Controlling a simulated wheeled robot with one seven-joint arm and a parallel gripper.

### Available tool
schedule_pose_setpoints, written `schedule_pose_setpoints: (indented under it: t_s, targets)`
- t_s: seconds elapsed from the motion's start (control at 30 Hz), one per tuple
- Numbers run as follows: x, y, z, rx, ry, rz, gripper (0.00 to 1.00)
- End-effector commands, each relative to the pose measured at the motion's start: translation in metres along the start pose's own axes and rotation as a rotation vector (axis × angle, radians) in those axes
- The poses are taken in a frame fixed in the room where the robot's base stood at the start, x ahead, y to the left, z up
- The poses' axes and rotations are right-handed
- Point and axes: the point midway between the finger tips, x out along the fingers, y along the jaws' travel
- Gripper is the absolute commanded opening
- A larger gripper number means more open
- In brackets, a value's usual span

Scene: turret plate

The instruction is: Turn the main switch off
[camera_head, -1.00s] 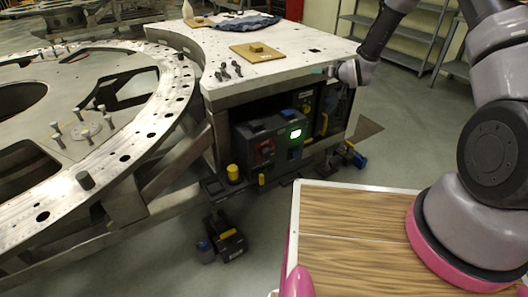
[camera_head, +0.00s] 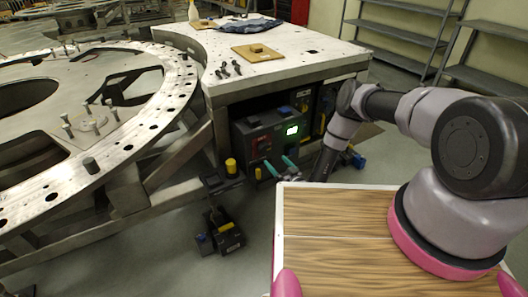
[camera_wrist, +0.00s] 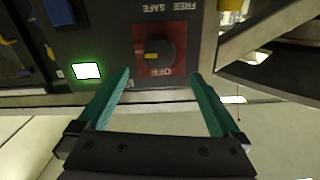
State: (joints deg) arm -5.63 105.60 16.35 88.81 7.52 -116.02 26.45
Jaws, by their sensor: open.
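The main switch is a black rotary knob (camera_wrist: 155,52) with a yellow mark, on a red plate (camera_wrist: 181,48) fixed to a dark control box. In the wrist view the lettering "OFF" is upside down below the knob, and the yellow mark lies crosswise, not toward that word. In the head view the dark box (camera_head: 250,131) sits under the table, with the red switch plate small on its front. My gripper (camera_wrist: 163,80) is open and empty. Its teal fingers are spread on either side of the knob's line, apart from it. It also shows low before the box (camera_head: 278,165).
A lit green screen (camera_head: 292,130) is beside the switch on the box. A yellow-topped part (camera_head: 231,166) stands left of it. The steel table (camera_head: 275,72) overhangs the box, and a frame beam (camera_wrist: 285,22) runs beside the switch. Dark devices (camera_head: 222,235) lie on the floor.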

Motion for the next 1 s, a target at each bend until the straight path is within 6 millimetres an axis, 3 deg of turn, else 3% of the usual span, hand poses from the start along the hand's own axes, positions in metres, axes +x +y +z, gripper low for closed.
schedule_pose_setpoints:
  t_s: [0.5, 0.7, 0.97, 1.0]
  targets:
    - [0.088, -0.001, -0.002, -0.002, 0.002, -0.002, 1.0]
    - [0.101, 0.0, -0.001, 0.0, 0.0, -0.001, 1.0]
    - [0.102, 0.0, -0.001, 0.001, 0.0, 0.0, 1.0]
    - [0.102, 0.0, -0.001, 0.001, 0.0, 0.0, 0.85]
